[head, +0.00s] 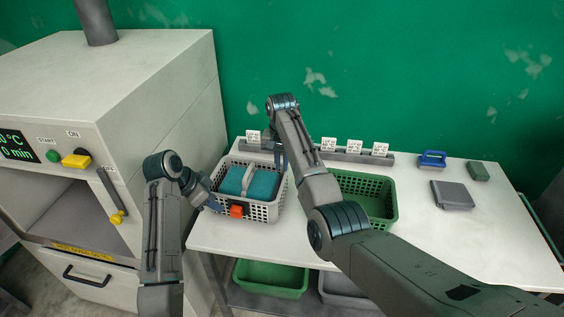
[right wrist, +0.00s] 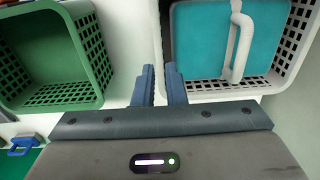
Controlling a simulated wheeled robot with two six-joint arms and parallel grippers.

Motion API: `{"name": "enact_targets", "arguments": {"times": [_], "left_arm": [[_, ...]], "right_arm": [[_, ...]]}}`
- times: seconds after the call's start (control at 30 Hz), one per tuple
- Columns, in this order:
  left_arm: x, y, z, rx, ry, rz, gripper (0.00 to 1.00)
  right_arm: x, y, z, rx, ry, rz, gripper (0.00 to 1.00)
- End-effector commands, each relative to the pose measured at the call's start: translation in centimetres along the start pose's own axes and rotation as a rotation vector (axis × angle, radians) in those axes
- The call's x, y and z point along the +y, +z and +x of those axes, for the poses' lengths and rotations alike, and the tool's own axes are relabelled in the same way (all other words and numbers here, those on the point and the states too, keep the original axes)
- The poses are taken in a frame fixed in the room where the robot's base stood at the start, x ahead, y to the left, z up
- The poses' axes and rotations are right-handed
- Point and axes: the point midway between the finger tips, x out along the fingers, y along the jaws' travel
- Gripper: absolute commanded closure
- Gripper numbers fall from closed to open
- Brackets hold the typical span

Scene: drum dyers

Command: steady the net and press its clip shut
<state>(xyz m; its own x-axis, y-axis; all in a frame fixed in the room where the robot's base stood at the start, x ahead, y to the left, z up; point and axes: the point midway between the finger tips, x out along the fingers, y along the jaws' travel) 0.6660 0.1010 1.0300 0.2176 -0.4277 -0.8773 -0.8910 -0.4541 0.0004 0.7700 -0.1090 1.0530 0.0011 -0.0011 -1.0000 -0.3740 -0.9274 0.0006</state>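A light grey mesh basket (head: 262,211), which may be the net, stands on the white table and holds a teal block or bundle (head: 262,186) with a pale band over it. In the right wrist view the teal bundle (right wrist: 220,40) shows a white handle-like strap (right wrist: 238,45). An orange piece (head: 237,211), perhaps the clip, sits on the basket's front wall. My left gripper (head: 212,204) is at the basket's front left; its fingertips are too small to read. My right gripper (head: 281,160) points down at the basket's right rear; its fingers (right wrist: 160,85) are slightly apart near the basket's corner.
A green basket (head: 388,186) stands just right, partly behind my right arm. A grey rail (head: 350,155) with white cards runs along the back. A blue-handled item (head: 432,159), a grey pad (head: 452,195) and a green block (head: 478,171) lie right. A white machine (head: 150,90) stands left.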

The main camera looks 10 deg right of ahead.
Motion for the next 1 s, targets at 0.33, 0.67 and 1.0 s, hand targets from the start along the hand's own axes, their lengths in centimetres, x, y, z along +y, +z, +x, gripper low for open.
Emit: {"name": "enact_targets", "arguments": {"times": [0.33, 0.67, 1.0], "left_arm": [[0.0, 0.0, 0.0, 0.0, 0.0, 0.0, 0.64], [0.0, 0.0, 0.0, 0.0, 0.0, 0.0, 0.64], [0.0, 0.0, 0.0, 0.0, 0.0, 0.0, 0.64]], "right_arm": [[0.0, 0.2, 5.3, -0.005, 0.002, 0.0, 0.89], [0.0, 0.1, 9.9, -0.003, 0.001, 0.0, 0.89], [0.0, 0.1, 10.6, -0.001, 0.0, 0.0, 0.89]]}}
